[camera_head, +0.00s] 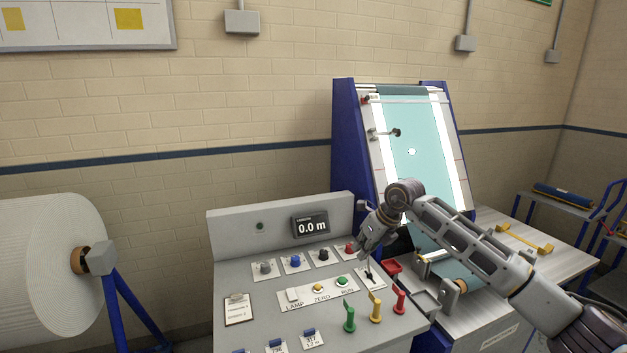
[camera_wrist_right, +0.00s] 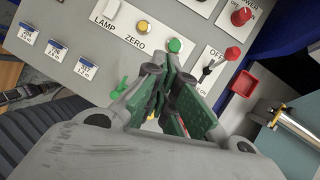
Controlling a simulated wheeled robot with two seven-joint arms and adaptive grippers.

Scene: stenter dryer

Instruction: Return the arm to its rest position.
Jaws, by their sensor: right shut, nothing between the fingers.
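My right gripper (camera_head: 367,252) is above the right part of the control panel (camera_head: 240,278), its arm reaching in from the lower right. In the right wrist view my right gripper (camera_wrist_right: 160,65) has its green-padded fingers together, with nothing held. The fingertips appear just below the green RUN button (camera_wrist_right: 175,45) in that view; I cannot tell the exact gap. The RUN button also shows in the head view (camera_head: 342,281).
The panel has a display (camera_head: 311,227) reading 0.0 m, knobs, a toggle lever (camera_wrist_right: 214,64), and green (camera_head: 349,316), yellow (camera_head: 375,307) and red (camera_head: 399,302) upright levers. The blue-framed machine (camera_head: 349,150) stands behind. A white roll (camera_head: 50,265) is at left. Open air lies above the panel.

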